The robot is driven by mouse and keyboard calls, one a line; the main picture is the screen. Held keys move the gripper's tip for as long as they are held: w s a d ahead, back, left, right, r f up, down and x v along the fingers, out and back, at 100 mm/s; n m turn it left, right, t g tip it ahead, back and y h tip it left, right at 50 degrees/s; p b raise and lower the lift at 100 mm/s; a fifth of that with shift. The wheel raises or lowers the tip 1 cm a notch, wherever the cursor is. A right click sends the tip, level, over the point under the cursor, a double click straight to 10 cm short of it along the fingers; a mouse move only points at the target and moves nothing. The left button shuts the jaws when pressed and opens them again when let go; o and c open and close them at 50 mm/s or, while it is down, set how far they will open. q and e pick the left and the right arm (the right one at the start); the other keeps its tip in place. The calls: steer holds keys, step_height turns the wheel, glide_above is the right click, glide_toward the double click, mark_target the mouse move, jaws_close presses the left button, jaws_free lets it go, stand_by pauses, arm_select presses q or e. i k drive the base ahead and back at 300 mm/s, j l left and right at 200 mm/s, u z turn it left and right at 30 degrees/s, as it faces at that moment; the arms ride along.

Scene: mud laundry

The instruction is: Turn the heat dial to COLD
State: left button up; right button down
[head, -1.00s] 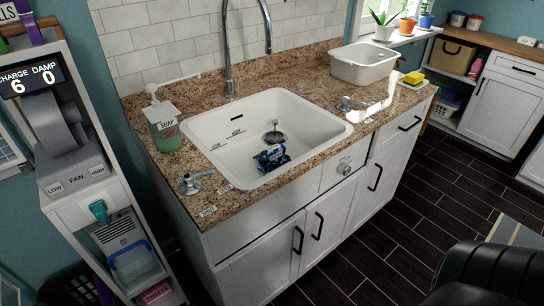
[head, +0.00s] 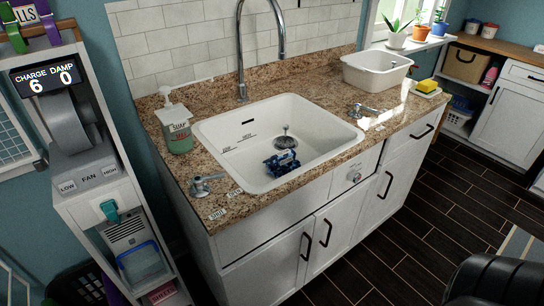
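A small round silver-white dial (head: 354,177) sits on the white panel below the counter's front edge, right of the sink. It is most likely the heat dial; the small markings around it are too blurred to read, so its setting cannot be told. A teal knob (head: 110,211) is on the fan unit at the left, below the LOW and HIGH labels. Neither of my grippers is in view.
A white sink (head: 215,137) with a blue object (head: 282,163) in it is set in the granite counter (head: 240,206). Lever handles flank it, left (head: 205,185) and right (head: 363,110). A black rounded object (head: 500,282) fills the lower right corner. The dark floor (head: 420,240) before the cabinets is open.

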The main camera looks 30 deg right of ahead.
mark_target(354, 176)
steer(key=z, duration=1.7)
